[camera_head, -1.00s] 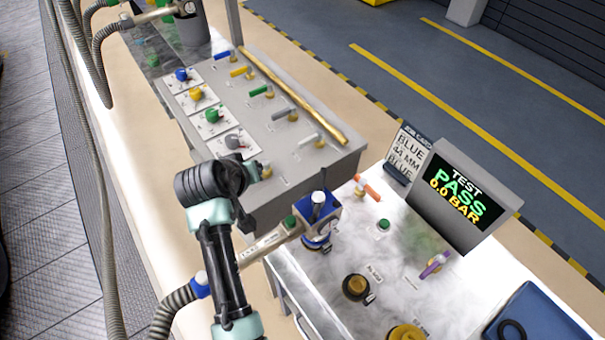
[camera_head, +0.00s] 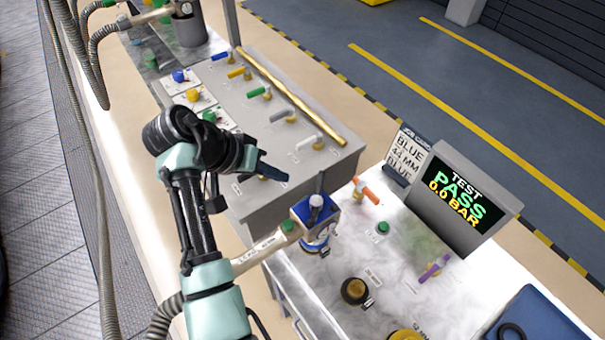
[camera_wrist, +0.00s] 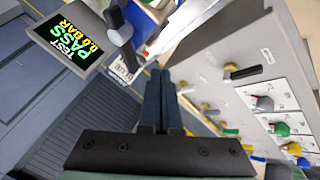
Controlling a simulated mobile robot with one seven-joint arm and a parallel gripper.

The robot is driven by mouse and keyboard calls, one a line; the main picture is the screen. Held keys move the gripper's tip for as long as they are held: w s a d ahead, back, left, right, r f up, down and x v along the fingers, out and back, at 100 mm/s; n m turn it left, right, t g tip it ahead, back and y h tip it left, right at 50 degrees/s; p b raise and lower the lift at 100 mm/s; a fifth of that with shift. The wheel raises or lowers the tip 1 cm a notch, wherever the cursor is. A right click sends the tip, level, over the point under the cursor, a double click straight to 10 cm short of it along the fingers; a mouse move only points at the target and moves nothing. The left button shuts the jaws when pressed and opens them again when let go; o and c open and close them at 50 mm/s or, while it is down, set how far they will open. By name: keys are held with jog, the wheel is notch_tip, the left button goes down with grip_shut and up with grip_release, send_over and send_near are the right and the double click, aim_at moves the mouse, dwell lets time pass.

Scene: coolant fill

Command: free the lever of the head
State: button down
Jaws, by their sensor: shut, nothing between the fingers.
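The head (camera_head: 315,222) is a blue block on the end of a beige arm, standing over the near left corner of the white bench. Its dark lever (camera_head: 321,184) sticks up from the top beside a pale round knob. In the wrist view the lever (camera_wrist: 122,35) lies at the upper left, near the blue head (camera_wrist: 143,18). My gripper (camera_head: 284,177) is shut and empty. It points right, a little left of the lever and apart from it. In the wrist view the two fingers of my gripper (camera_wrist: 162,75) lie side by side, clear of the lever.
A grey panel (camera_head: 290,158) with several coloured handles stands behind the head. A test screen (camera_head: 455,198) reads PASS, 0.0 BAR. An orange valve handle (camera_head: 367,191), a green button (camera_head: 383,228) and a purple handle (camera_head: 435,266) are on the bench. A blue tray (camera_head: 545,310) is at right.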

aim_at(318, 196)
jog(key=shift+d+f+p, duration=0.3)
jog(key=shift+d+p, duration=0.15)
jog(key=shift+d, duration=0.4)
jog(key=shift+d+f+p, duration=0.25)
jog(key=shift+d+p, duration=0.15)
jog(key=shift+d, duration=0.45)
jog(key=shift+d+f+p, duration=0.3)
jog(key=shift+d+p, duration=0.15)
jog(key=shift+d, duration=0.4)
